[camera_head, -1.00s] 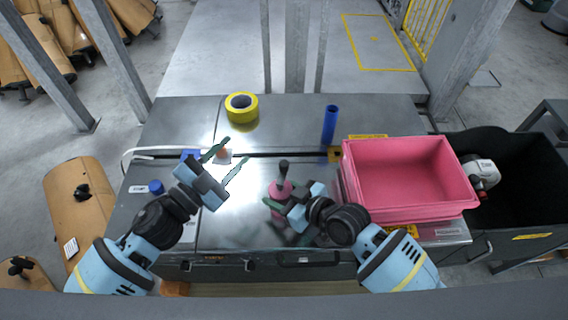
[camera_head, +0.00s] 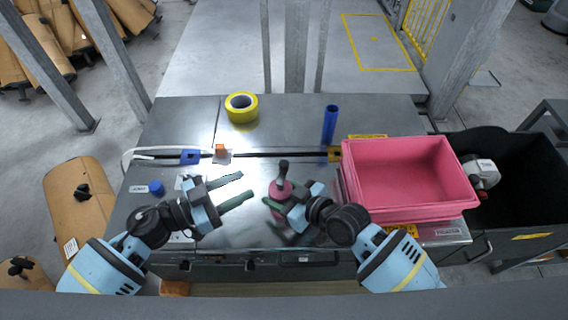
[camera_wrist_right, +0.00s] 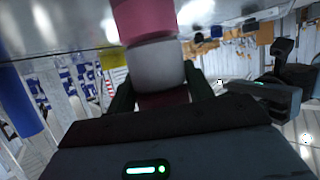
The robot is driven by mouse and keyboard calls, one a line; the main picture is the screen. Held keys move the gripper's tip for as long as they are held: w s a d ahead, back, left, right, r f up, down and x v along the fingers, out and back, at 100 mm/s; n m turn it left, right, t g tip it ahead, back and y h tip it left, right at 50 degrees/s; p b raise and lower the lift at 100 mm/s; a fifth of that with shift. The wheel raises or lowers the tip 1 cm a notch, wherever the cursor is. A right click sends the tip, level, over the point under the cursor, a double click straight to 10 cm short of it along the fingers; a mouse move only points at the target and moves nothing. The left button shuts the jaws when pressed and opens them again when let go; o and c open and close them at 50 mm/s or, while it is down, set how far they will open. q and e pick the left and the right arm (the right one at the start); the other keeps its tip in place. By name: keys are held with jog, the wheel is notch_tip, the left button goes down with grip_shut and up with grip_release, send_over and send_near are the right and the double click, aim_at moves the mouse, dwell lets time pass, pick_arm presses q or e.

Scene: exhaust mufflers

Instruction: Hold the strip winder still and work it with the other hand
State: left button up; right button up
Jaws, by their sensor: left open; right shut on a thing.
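The strip winder appears to be the pink, rounded piece (camera_head: 280,189) with a dark upright knob on top, standing on the grey table at the front middle. My right gripper (camera_head: 284,200) is shut on it from the right. In the right wrist view the pink and grey body (camera_wrist_right: 157,65) sits between the fingers of my right gripper (camera_wrist_right: 158,92). My left gripper (camera_head: 247,185) is open and empty, its green fingers pointing right toward the winder, with a gap between. The winder's lower part is partly hidden by my right gripper.
A yellow tape roll (camera_head: 241,107) and an upright blue tube (camera_head: 329,125) stand farther back. A dark strip (camera_head: 270,154) crosses the table, with a blue piece (camera_head: 190,157) and an orange piece (camera_head: 220,150) along it. A pink bin (camera_head: 408,210) stands right of my right arm.

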aim_at(280, 168)
pick_arm(q)
jog(key=x, duration=1.2)
grip_shut()
